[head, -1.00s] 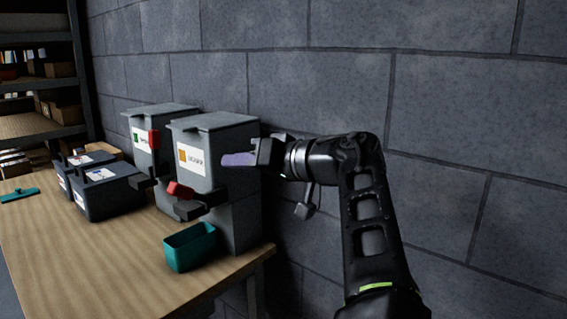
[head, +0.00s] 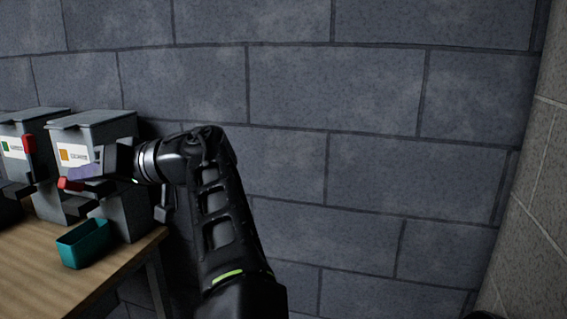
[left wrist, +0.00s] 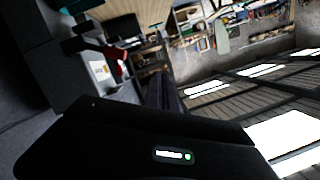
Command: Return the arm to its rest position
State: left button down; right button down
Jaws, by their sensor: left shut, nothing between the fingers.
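My left arm rises from the bottom middle of the head view and bends left at the top. Its gripper (head: 86,172) is shut and empty, with purplish fingers. In that view it overlaps the front of the grey dispenser with the orange label (head: 75,153); I cannot tell whether they touch. In the left wrist view the dark fingers (left wrist: 163,95) show close together, with the black gripper body below. My right gripper is not in view.
A second grey dispenser with a green label (head: 14,147) stands at the left edge. A teal open bin (head: 84,243) sits on the wooden table (head: 35,275). A grey block wall (head: 330,90) is behind. Right of my arm no objects stand before the wall.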

pick_arm(q)
jog(key=w+a+f+m+h+p, duration=0.1)
jog(key=w+a+f+m+h, duration=0.15)
jog(key=f, duration=0.95)
jog(key=w+a+f+m+h, duration=0.1)
jog(key=w+a+f+m, duration=0.2)
jog(key=f, duration=0.8)
jog(key=s+f+m+g+h+p, duration=0.1)
jog(key=s+f+h, duration=0.1)
jog(key=f, duration=1.1)
jog(key=s+f+m+g+h+p, duration=0.1)
jog(key=s+f+h, duration=0.2)
jog(key=f, duration=1.1)
jog(key=s+d+f+g+h+p, duration=0.1)
jog(key=s+d+f+h, duration=0.2)
jog(key=s+d+f, duration=0.45)
jog(key=s+d+f+h, duration=0.3)
jog(key=s+d+f, duration=0.2)
jog(key=s+f, duration=0.4)
jog(key=s+d+h, duration=0.2)
jog(key=s+d, duration=0.2)
jog(key=d, duration=0.6)
jog(key=s+d+r+t+h+p, duration=0.1)
jog(key=s+d+h, duration=0.2)
jog(key=d, duration=0.7)
jog(key=shift+s, duration=1.25)
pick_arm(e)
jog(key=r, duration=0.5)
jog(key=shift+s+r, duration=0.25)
